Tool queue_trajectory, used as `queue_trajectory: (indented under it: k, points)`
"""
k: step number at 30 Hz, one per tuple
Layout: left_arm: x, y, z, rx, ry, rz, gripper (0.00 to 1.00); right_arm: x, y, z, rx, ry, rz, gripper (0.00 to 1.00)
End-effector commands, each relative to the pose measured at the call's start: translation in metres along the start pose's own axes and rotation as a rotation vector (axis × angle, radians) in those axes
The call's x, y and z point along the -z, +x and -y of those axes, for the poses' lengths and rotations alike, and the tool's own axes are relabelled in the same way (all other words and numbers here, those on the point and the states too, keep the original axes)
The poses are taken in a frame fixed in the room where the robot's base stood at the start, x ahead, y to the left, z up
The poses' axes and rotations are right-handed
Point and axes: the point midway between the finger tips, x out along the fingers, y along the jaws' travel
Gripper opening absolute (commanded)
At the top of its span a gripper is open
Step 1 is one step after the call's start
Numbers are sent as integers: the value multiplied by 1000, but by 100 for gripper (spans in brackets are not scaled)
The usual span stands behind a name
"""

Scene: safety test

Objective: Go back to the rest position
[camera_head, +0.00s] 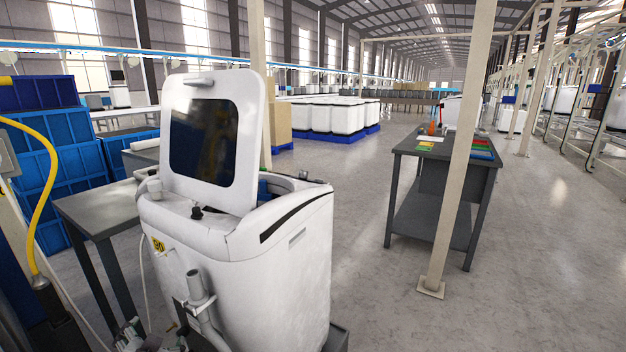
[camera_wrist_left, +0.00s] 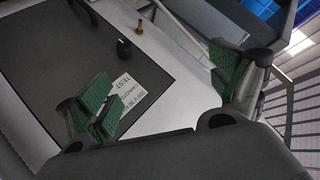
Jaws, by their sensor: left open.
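My left gripper (camera_wrist_left: 165,92) shows in the left wrist view with its green-padded fingers spread wide apart and nothing between them. Behind the fingers is a pale panel with a dark plate (camera_wrist_left: 75,45), a white label (camera_wrist_left: 138,90) reading "TEST", a black knob (camera_wrist_left: 124,49) and a small brass-coloured post (camera_wrist_left: 140,27). Whether the fingers touch the panel I cannot tell. In the head view, small green and grey parts at the bottom left edge may be this gripper, but they are cut off. My right gripper is in neither view.
A white machine (camera_head: 250,245) with its windowed lid (camera_head: 212,125) raised stands close in front. A grey table (camera_head: 95,208) and blue crates (camera_head: 65,165) are left. A pale post (camera_head: 460,150) and a dark workbench (camera_head: 440,150) stand right. Floor (camera_head: 560,270) farther right is clear.

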Motion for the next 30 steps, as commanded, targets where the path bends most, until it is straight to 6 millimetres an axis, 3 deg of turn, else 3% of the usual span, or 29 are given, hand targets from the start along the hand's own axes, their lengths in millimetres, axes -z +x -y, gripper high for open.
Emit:
queue_trajectory:
  k: [6,12,25,30]
  points:
    - [-54,-32,-78,-211,-95,222,93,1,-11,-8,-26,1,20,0]
    - [-87,-70,-134,-374,-145,388,93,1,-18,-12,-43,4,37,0]
    - [-118,-134,-195,-585,-186,591,93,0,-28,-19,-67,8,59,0]
    - [-117,-129,-196,-583,-183,593,93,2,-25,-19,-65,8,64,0]
